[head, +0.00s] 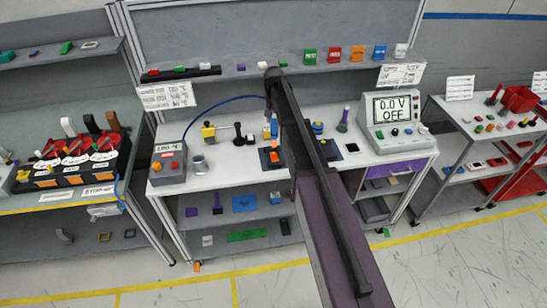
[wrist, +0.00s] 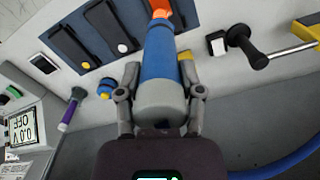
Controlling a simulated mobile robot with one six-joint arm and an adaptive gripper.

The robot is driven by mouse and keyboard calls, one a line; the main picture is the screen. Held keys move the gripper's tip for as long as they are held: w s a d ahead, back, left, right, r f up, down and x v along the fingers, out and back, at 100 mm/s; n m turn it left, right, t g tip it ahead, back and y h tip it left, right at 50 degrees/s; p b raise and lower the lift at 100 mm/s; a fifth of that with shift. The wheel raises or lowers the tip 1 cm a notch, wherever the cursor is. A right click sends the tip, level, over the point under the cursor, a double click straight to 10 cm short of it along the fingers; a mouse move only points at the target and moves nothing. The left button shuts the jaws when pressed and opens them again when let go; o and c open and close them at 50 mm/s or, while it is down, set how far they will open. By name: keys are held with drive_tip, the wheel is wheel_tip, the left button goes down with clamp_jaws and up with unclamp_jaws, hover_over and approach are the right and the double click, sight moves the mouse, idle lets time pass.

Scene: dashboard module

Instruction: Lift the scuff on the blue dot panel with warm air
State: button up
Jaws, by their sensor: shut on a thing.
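My gripper (wrist: 158,72) is shut on the blue body of the hot-air tool (wrist: 160,90), with a finger on each side. The tool's grey back end faces the wrist camera, and an orange part (wrist: 166,10) shows beyond its front. In the head view the blue tool (head: 274,128) is mostly behind my arm, above a dark panel (head: 264,161). In the wrist view one dark panel has a white dot (wrist: 122,48) and another a yellow dot (wrist: 85,65). I cannot make out the blue dot or the scuff; the tool hides that area.
A blue hose (head: 225,100) arcs from the hot-air station (head: 170,155). A metal cup (head: 198,164), a yellow-and-black holder (head: 208,132) and a purple-handled tool (head: 343,120) stand on the bench. A meter reading 0.0 V OFF (head: 392,108) stands at right.

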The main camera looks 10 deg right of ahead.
drive_tip(key=shift+w, duration=1.25)
drive_tip(key=shift+r, duration=0.1)
wheel_tip(320, 180, up, 9)
drive_tip(key=p, duration=0.9)
drive_tip(key=shift+f, duration=0.2)
